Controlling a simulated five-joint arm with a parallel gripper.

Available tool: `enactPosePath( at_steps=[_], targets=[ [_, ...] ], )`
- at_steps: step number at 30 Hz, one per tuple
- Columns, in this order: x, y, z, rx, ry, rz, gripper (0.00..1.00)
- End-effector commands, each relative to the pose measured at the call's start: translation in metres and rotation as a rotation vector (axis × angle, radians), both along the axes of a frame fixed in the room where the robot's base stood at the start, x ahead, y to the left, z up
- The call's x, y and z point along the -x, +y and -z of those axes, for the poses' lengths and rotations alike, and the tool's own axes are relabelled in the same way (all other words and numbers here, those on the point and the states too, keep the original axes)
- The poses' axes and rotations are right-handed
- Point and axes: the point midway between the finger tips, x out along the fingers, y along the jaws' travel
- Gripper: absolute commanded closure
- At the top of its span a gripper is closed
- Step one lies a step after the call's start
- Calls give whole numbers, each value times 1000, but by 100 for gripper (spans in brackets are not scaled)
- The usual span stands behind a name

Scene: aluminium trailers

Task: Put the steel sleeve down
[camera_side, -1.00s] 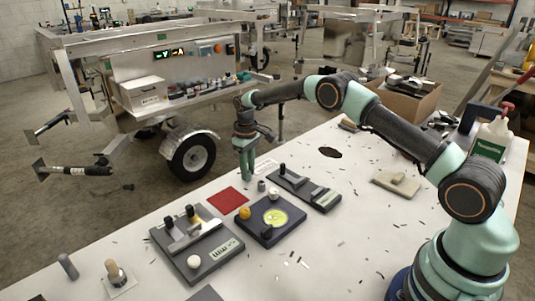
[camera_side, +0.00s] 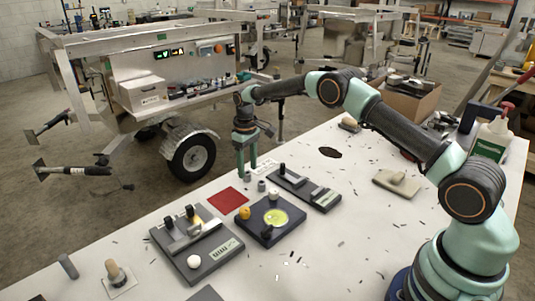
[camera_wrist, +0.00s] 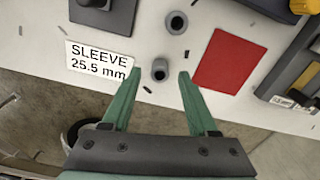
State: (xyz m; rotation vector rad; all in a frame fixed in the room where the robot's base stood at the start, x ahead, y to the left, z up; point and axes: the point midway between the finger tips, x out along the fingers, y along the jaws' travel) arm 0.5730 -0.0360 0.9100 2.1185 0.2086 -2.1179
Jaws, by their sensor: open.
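A short grey steel sleeve (camera_wrist: 159,70) stands upright on the white table, its open bore showing in the wrist view. In the wrist picture it lies between the two fingertips, with gaps on both sides. I cannot tell the exact fingertip height above the table.
A label reading "SLEEVE 25.5 mm" (camera_wrist: 98,66) lies beside the sleeve. A red square (camera_side: 228,200) lies on the other side. Dark fixture boards (camera_side: 304,189) and a board with a yellow disc (camera_side: 268,221) stand nearby. The table edge is close beyond the gripper.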

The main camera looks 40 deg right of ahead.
Motion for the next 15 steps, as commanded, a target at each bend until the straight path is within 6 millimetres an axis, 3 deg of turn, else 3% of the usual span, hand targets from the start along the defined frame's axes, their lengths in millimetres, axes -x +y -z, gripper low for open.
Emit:
enactPosePath(
  at_steps=[9,15],
  targets=[
    [-1,0,-67,0,-5,0,41],
    [-1,0,-95,1,-2,0,41]
  ],
)
